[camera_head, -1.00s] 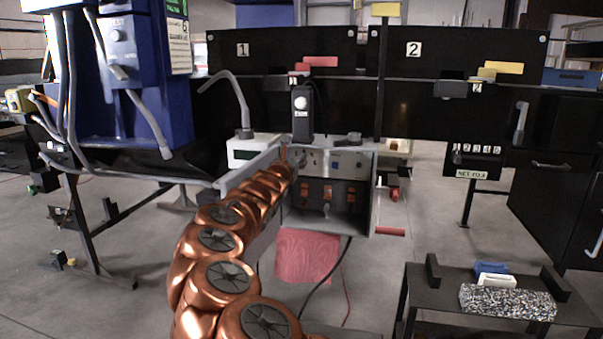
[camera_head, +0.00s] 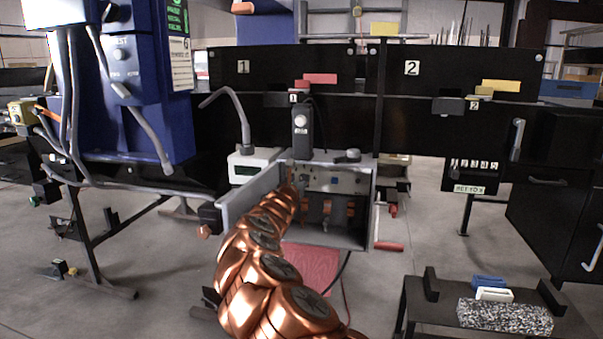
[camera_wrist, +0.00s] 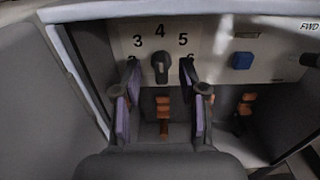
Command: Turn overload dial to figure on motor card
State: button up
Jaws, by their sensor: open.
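The overload dial (camera_wrist: 160,68) is a dark knob on the pale panel of an open grey cabinet (camera_head: 368,205). In the wrist view it sits below an arc of figures; 3, 4 and 5 are readable. Its pointer end is up, near the 4. My gripper (camera_wrist: 159,72) is open, with one finger on each side of the dial and gaps visible between fingers and knob. In the head view my copper arm hides the gripper and dial. I cannot identify a motor card; a white label (camera_head: 181,64) on the blue housing is too small to read.
A blue button (camera_wrist: 242,60) is right of the dial. Copper-coloured parts (camera_wrist: 163,118) sit below the panel. The cabinet's open door (camera_head: 240,197) is left of my arm. A black table (camera_head: 420,301) with small blocks stands at the front right.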

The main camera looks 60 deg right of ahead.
aim_at(301, 176)
jog(key=shift+x, duration=1.5)
